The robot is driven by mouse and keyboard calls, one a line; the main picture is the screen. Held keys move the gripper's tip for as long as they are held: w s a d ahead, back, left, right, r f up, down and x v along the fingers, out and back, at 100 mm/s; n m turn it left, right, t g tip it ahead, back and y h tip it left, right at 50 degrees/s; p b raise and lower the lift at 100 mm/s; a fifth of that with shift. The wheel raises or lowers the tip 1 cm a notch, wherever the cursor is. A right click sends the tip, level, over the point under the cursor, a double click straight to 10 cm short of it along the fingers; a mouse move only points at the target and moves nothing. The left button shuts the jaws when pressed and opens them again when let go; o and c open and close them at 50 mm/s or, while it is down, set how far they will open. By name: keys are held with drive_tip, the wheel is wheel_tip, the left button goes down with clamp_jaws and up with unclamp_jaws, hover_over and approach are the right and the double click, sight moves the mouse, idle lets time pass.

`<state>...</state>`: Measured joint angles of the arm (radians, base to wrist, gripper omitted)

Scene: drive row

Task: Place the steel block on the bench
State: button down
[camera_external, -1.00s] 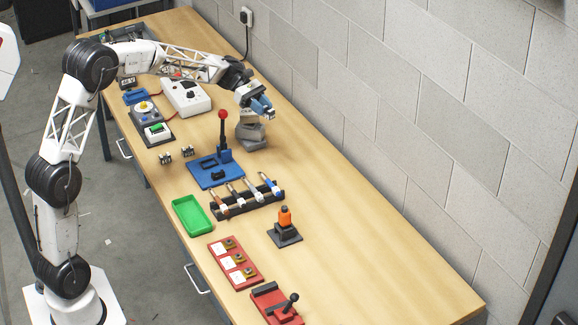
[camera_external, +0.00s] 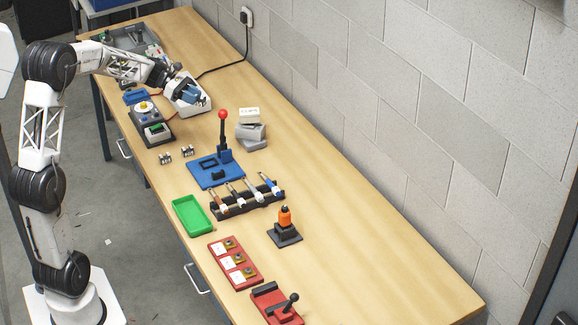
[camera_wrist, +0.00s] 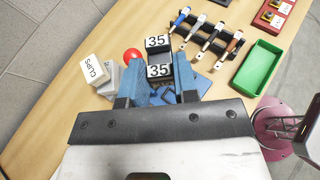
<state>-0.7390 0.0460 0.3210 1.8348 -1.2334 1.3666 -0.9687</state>
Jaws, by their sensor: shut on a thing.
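A stack of grey boxes (camera_external: 251,132) with a white "CLIPS" box (camera_external: 249,115) on top stands near the red-knobbed lever (camera_external: 223,116). A tool rack (camera_external: 247,202), green tray (camera_external: 192,215), orange-topped part (camera_external: 285,217) and red fixtures (camera_external: 235,263) fill the front side.

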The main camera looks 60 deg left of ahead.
drive_tip(key=s+a, duration=0.3)
drive_tip(key=s, duration=0.1)
drive_tip(key=shift+n+t+y, duration=0.3)
drive_tip(key=shift+n, duration=0.1)
drive_tip(key=f, duration=2.3)
drive_tip(key=shift+w+d, duration=0.1)
drive_tip(key=shift+d, duration=0.15)
hover_over(212, 144)
drive_tip(key=shift+f, duration=0.7)
drive_tip(key=shift+f, duration=0.1)
drive_tip(key=shift+f, duration=1.65)
drive_tip(key=shift+f, duration=0.1)
drive_tip(key=c, duration=0.9)
unclamp_jaws()
